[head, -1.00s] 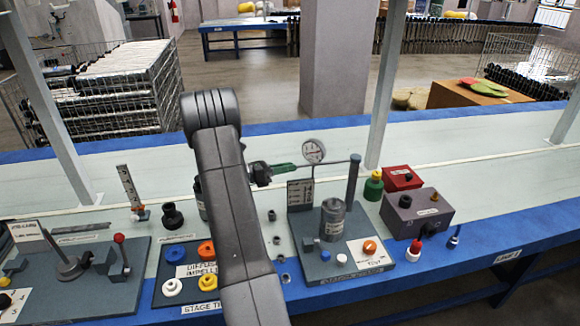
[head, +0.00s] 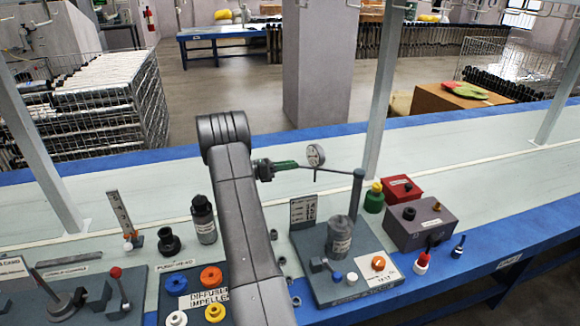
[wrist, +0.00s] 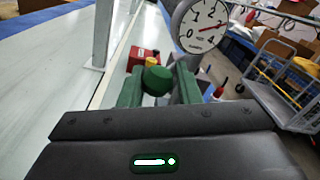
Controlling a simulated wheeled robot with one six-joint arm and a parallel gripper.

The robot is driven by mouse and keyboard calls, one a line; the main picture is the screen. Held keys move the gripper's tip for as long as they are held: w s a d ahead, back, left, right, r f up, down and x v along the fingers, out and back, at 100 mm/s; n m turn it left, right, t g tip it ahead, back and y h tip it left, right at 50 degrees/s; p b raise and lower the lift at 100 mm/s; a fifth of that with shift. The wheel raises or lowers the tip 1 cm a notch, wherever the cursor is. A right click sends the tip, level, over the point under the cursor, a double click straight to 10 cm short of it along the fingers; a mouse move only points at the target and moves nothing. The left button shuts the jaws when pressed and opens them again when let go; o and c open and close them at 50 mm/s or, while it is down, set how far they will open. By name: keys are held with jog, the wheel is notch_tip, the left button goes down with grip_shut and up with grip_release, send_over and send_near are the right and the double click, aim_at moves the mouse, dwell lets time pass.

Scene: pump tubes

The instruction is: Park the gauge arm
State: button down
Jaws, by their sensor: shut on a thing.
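The gauge arm is a thin rod (head: 337,168) running from a grey post (head: 358,192) on the right. Its round white dial gauge (head: 316,156) hangs at the left end, and the dial also shows large in the wrist view (wrist: 201,27). My gripper (head: 287,166) is just left of the dial, above the bench. In the wrist view its green fingers (wrist: 157,88) are closed around a dark green knob (wrist: 156,80), which appears to belong to the gauge arm. The knob's join to the rod is hidden.
Below the rod stand a grey pump cylinder (head: 340,238) and a labelled plate (head: 303,210) on a test base. A green bottle with yellow cap (head: 374,198), a red box (head: 400,188) and a grey box (head: 418,224) stand right of the post.

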jog(key=shift+w+r, duration=0.25)
jog(key=shift+r, duration=0.05)
jog(key=c, duration=1.2)
grip_release()
jog(key=shift+w+d, duration=0.1)
jog(key=shift+d, duration=0.05)
jog(key=shift+c, duration=0.2)
jog(key=shift+o, duration=0.4)
jog(key=shift+w+d+f, duration=0.1)
jog(key=shift+d+f, duration=0.1)
jog(key=shift+a+f, duration=0.1)
jog(key=shift+a, duration=0.05)
notch_tip(320, 180, up, 10)
jog(key=shift+r, duration=0.1)
jog(key=shift+f, duration=0.2)
